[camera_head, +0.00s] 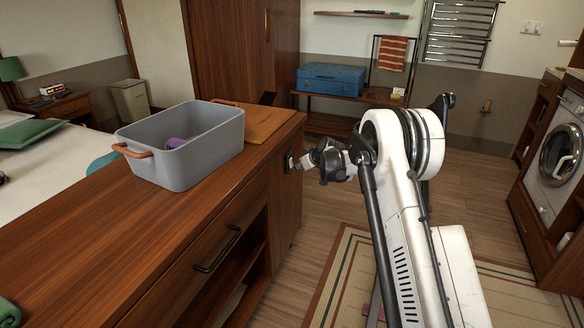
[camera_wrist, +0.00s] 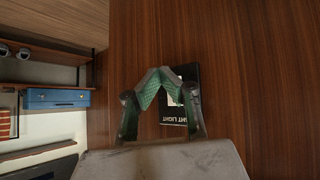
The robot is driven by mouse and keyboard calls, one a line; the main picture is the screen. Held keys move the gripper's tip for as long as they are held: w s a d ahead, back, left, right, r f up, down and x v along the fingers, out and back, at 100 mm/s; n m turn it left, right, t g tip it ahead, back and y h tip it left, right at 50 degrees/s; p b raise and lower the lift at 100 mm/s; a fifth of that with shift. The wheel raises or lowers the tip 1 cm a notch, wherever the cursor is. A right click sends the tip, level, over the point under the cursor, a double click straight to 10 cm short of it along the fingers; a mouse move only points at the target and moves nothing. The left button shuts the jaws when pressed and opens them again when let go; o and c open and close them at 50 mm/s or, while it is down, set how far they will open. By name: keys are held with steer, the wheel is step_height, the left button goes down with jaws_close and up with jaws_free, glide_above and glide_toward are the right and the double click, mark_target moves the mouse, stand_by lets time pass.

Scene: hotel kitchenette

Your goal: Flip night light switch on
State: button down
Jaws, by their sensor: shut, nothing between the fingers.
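The night light switch is a black plate (camera_wrist: 194,104) with white "NIGHT LIGHT" lettering, upside down in the wrist view, on a brown wood panel. A light part of the switch shows beside my right finger, which covers some of the plate. I cannot tell the switch's position. My gripper (camera_wrist: 160,76) is shut and empty, its green-padded fingertips together in front of the panel, overlapping the plate's left side in the picture. I cannot tell whether they touch it. In the head view the plate (camera_head: 289,161) is on the counter's end, with my gripper (camera_head: 300,165) close to its right.
A grey bin (camera_head: 190,157) with a purple item inside and a wooden board (camera_head: 262,122) rest on the counter (camera_head: 110,240) above the switch. A drawer handle (camera_head: 218,250) sticks out of the front. Open floor lies to the right, with a striped rug (camera_head: 335,275).

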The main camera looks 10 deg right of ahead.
steer(key=shift+w+a, duration=0.1)
steer(key=shift+a, duration=0.1)
steer(key=shift+w+a, duration=0.15)
steer(key=shift+a, duration=0.1)
stand_by(0.7)
steer(key=shift+d, duration=0.1)
steer(key=shift+s+d, duration=0.35)
steer(key=shift+d, duration=0.2)
stand_by(0.4)
steer(key=d, duration=0.1)
steer(key=s+d, duration=0.1)
steer(key=d, duration=0.1)
steer(key=s+d, duration=0.1)
steer(key=shift+s+d+r, duration=0.15)
steer(key=shift+s+r, duration=0.1)
steer(key=shift+r, duration=0.05)
steer(key=shift+r, duration=0.1)
